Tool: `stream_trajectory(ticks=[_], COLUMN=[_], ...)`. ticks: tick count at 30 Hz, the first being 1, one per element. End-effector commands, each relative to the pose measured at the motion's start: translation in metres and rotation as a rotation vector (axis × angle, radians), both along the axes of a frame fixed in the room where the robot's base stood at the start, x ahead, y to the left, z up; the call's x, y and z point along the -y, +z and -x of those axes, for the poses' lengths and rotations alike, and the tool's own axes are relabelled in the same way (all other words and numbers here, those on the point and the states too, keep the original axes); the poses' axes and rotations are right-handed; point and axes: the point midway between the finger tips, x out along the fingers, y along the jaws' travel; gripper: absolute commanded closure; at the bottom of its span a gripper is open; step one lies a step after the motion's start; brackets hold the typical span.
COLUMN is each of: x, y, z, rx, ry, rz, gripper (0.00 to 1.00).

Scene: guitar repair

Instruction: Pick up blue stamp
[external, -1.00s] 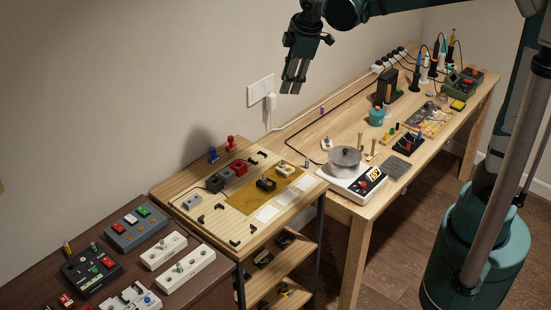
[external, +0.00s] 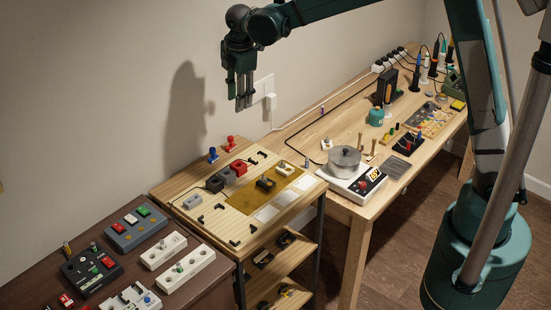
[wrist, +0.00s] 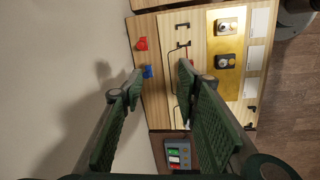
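The blue stamp (external: 213,154) stands upright at the back left of the wooden board top, close to the wall. A red stamp (external: 231,143) stands just right of it. My gripper (external: 241,104) hangs in the air above the board's back edge, pointing down, and touches nothing. In the wrist view the blue stamp (wrist: 147,72) shows between the two green fingers, near the left fingertip, with the red stamp (wrist: 142,44) beyond it. My gripper (wrist: 160,80) is open and empty there.
A red and grey block (external: 233,172), black brackets and a yellow mat (external: 243,200) lie on the board. A dark table (external: 60,230) with switch boxes is at the left. A long workbench (external: 310,140) with a pot and tools runs to the right. The wall is close behind.

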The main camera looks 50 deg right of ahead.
Motion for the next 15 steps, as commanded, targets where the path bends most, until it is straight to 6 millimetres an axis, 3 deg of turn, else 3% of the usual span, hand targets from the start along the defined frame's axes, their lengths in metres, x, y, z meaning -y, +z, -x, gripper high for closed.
stream_trajectory(ticks=[15], x=[-0.048], y=[-0.075], z=[-0.061], rx=[-0.102], ry=[0.246], rz=[0.06], gripper=[0.69])
